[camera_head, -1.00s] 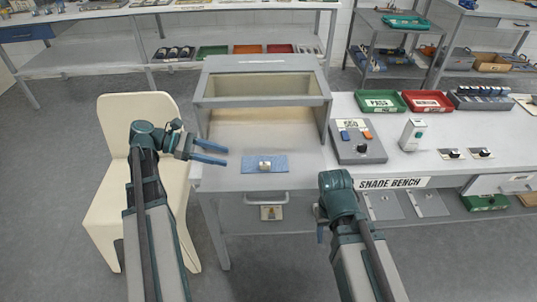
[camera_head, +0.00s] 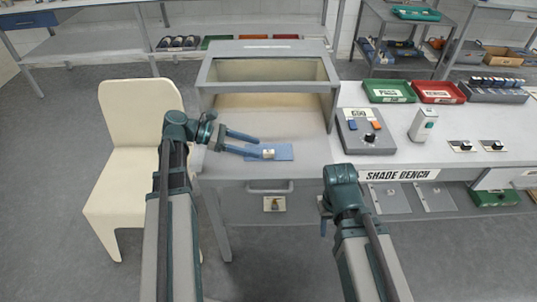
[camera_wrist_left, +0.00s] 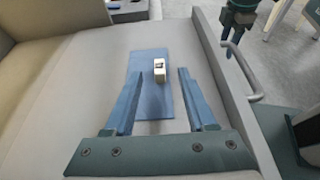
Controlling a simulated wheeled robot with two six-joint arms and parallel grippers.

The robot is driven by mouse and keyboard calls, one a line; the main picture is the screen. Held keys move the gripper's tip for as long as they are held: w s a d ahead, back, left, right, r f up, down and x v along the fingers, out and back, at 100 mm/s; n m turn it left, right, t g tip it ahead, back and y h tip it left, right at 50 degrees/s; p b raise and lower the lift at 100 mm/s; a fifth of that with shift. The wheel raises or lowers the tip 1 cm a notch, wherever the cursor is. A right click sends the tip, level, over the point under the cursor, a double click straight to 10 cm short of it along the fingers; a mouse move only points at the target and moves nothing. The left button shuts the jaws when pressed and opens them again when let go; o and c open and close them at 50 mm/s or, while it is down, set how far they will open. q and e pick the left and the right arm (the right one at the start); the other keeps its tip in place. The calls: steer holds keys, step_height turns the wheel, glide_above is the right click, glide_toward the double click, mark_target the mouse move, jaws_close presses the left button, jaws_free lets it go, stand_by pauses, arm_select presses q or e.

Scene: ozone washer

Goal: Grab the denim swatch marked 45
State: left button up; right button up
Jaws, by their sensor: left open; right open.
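A blue denim swatch (camera_head: 283,152) lies flat on the grey bench top in front of the open-fronted cabinet. A small pale tag or block with a dark mark sits on it; its number is too small to read. The swatch also shows in the left wrist view (camera_wrist_left: 153,62), with the pale block (camera_wrist_left: 159,72) on it. My left gripper (camera_head: 258,146) is open, its fingers on either side of the swatch's near end in the wrist view (camera_wrist_left: 157,82). I cannot tell whether they touch it. My right gripper (camera_head: 323,222) is low in front of the bench, mostly hidden.
The grey cabinet (camera_head: 268,48) stands behind the swatch. A control box (camera_head: 364,143) is to the right, with a green tray (camera_head: 389,97) and a red tray (camera_head: 438,97) behind it. A cream chair (camera_head: 130,130) stands left of the bench.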

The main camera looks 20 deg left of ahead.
mark_target(267, 151)
arm_select(q)
steer(key=shift+f+b+x, duration=0.25)
steer(key=shift+b+x, duration=0.9)
steer(key=shift+x, duration=1.2)
steer(key=shift+w+d, duration=0.1)
steer(key=shift+d, duration=0.05)
jaws_close()
